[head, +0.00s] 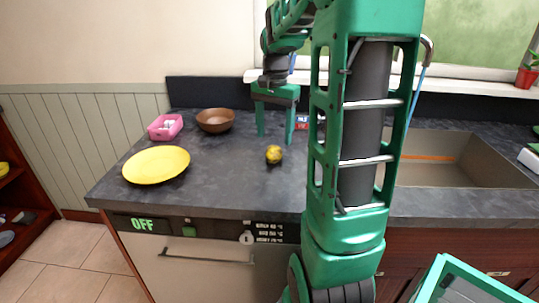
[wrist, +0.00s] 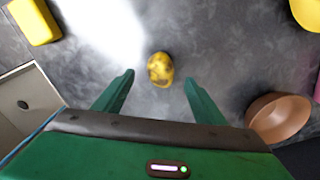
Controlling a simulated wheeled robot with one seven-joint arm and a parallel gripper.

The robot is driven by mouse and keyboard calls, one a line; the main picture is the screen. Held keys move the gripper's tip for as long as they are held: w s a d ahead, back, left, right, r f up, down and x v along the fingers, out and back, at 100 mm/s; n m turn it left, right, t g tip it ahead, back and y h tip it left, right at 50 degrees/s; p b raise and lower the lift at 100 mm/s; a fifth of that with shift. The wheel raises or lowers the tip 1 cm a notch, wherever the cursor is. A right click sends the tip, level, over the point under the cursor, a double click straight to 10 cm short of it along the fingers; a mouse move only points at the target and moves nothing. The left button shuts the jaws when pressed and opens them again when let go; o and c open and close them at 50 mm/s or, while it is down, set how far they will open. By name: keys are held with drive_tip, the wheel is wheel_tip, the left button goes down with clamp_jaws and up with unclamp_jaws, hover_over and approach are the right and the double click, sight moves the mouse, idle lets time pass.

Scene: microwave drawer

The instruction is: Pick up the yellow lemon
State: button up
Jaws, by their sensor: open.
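The yellow lemon (head: 273,154), with dark patches, lies on the dark grey countertop (head: 230,180) in the head view. It also shows in the wrist view (wrist: 160,69), a little beyond the fingertips and roughly centred between them. My gripper (head: 276,135) is open and empty, pointing down above the counter behind the lemon in the head view. Its two green fingers also show spread apart in the wrist view (wrist: 159,75). Nothing hides the lemon.
A yellow plate (head: 157,165), a brown bowl (head: 215,120) and a pink container (head: 165,127) stand to the left. A sink (head: 450,160) lies to the right, partly behind my arm. A yellow object (wrist: 35,20) is at the wrist view's upper left. Counter around the lemon is clear.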

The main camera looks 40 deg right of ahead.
sight(274, 147)
drive_tip(key=shift+w+d+f, duration=0.1)
drive_tip(key=shift+f, duration=1.6)
drive_tip(key=shift+w+d+f, duration=0.1)
drive_tip(key=shift+f, duration=1.55)
drive_tip(key=shift+c, duration=0.4)
drive_tip(key=c, duration=1.1)
drive_tip(key=shift+r, duration=0.1)
